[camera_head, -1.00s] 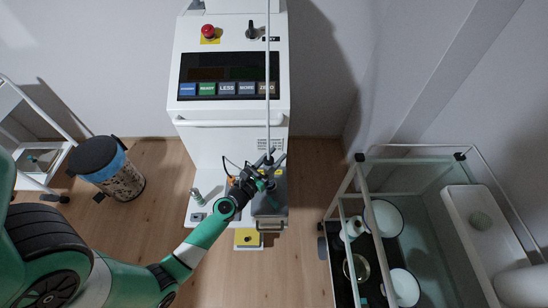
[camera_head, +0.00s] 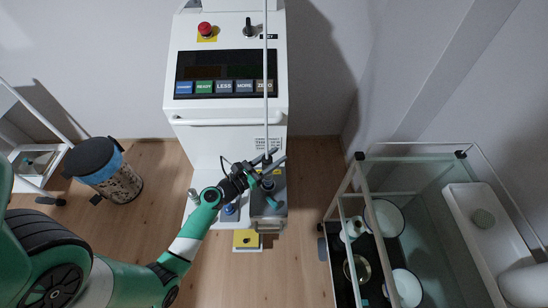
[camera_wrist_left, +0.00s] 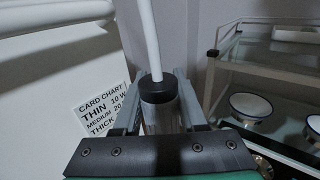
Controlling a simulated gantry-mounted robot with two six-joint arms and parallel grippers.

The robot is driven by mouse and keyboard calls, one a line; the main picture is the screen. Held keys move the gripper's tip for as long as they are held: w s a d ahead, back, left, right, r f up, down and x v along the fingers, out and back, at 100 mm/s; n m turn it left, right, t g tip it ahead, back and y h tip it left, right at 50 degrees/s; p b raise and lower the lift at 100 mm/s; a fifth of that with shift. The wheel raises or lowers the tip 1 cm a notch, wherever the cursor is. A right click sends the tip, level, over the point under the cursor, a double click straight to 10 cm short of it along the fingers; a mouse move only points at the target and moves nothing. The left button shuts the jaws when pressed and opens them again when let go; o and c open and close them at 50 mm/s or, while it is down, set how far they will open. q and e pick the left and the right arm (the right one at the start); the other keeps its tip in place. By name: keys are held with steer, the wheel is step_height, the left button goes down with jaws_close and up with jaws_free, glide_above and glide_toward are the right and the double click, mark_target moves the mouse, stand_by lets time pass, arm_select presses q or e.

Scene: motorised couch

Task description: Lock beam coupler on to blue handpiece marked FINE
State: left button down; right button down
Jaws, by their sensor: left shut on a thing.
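My left gripper (camera_head: 262,166) is shut on the beam coupler (camera_wrist_left: 160,108), a cylinder with a black top and a glossy grey body. A white rod (camera_wrist_left: 148,40) runs up from it, and the same rod shows in the head view. The coupler's lower end is hidden by the gripper. Below and left of the gripper, a blue-topped handpiece (camera_head: 230,209) stands on the machine's base. No FINE mark is readable. My right gripper is not in view.
The white machine (camera_head: 228,138) with its button panel (camera_head: 225,74) stands behind. A yellow pedal (camera_head: 246,239) is in front. A glass-shelved trolley (camera_head: 432,185) with white dishes is at right, a bin (camera_head: 117,178) at left. The card chart (camera_wrist_left: 103,109) shows beside the coupler.

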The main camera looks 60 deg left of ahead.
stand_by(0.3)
arm_select(q)
steer(key=shift+m+h, duration=0.3)
steer(key=shift+h, duration=0.1)
steer(key=shift+c, duration=1.9)
jaws_free()
steer(key=shift+d, duration=0.1)
steer(key=p+v, duration=0.1)
steer(key=v, duration=1)
steer(key=shift+s, duration=0.25)
